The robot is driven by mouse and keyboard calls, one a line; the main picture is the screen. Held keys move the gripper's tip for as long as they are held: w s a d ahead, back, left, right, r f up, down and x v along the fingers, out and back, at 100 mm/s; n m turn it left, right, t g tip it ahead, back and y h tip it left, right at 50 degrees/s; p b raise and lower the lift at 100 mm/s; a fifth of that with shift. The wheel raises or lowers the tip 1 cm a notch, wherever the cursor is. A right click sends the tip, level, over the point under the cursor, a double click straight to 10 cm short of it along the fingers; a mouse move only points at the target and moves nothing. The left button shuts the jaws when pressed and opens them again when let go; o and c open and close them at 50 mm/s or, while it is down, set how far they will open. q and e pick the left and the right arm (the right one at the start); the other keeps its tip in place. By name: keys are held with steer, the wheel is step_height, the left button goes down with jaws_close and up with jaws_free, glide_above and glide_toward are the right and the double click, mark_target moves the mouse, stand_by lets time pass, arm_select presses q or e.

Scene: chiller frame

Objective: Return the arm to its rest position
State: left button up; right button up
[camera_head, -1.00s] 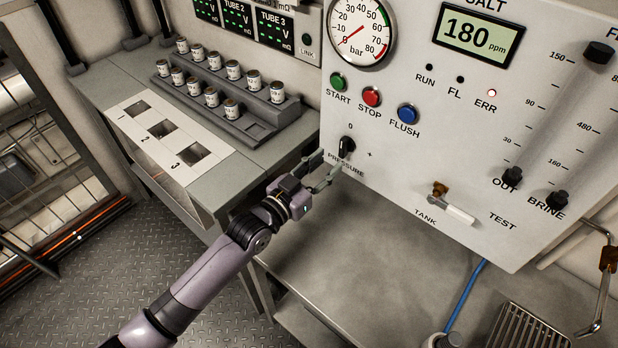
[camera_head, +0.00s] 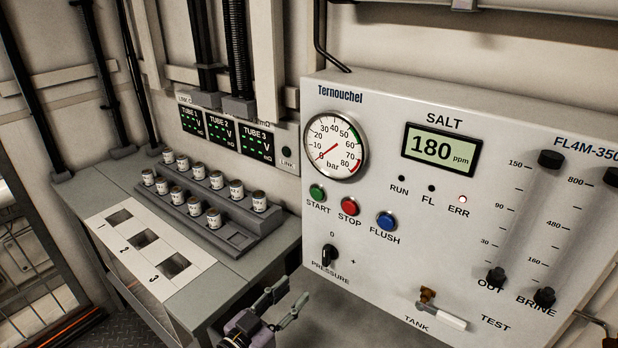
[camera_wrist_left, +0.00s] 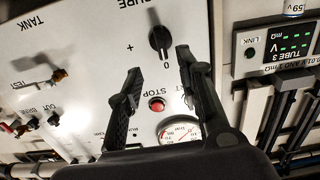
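My left gripper (camera_head: 283,305) is at the bottom of the head view, below and left of the black pressure knob (camera_head: 329,257) on the white control panel (camera_head: 400,180). Its two fingers are apart with nothing between them. In the left wrist view the open fingers (camera_wrist_left: 158,88) point toward the panel face, which appears upside down, and the pressure knob (camera_wrist_left: 160,42) shows beyond them, apart from them. Most of the left arm is out of the head view. My right gripper is not in view.
A grey bench (camera_head: 262,262) carries several small cans (camera_head: 214,218) in a stepped rack and a white plate (camera_head: 150,252) with three square holes. A tank lever (camera_head: 440,315) sticks out of the panel. The gauge (camera_head: 336,147) reads near zero.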

arm_select(q)
steer(key=s+a+f+g+y, duration=0.1)
steer(key=s+f, duration=0.1)
steer(key=s+a+f+n+g+y, duration=0.1)
steer(key=s+f+g+y, duration=0.1)
steer(key=s+f, duration=0.1)
steer(key=s+a+f+g+y, duration=0.1)
steer(key=s+f, duration=0.1)
steer(key=s, duration=0.1)
steer(key=shift+s+a+f+n+y, duration=0.2)
steer(key=shift+f+n+y, duration=0.1)
steer(key=shift+f, duration=0.1)
steer(key=s+a+f+n+g+y, duration=0.1)
steer(key=s+a+f+g+y, duration=0.15)
steer(key=s, duration=0.35)
steer(key=s+a+f+n+g+y, duration=0.1)
steer(key=s+a+g, duration=0.1)
steer(key=s+a, duration=0.25)
steer(key=s+a+f+n+g+y, duration=0.1)
steer(key=s+a+g+y, duration=0.15)
steer(key=s, duration=0.45)
step_height(320, 180, down, 28)
steer(key=s+a+g, duration=0.1)
steer(key=s+g, duration=0.1)
steer(key=s+a+f+g, duration=0.1)
steer(key=s+a+f, duration=0.2)
steer(key=s+f, duration=1.1)
steer(key=shift+s+f+h, duration=0.3)
steer(key=shift+s+f, duration=0.05)
steer(key=shift+s, duration=0.85)
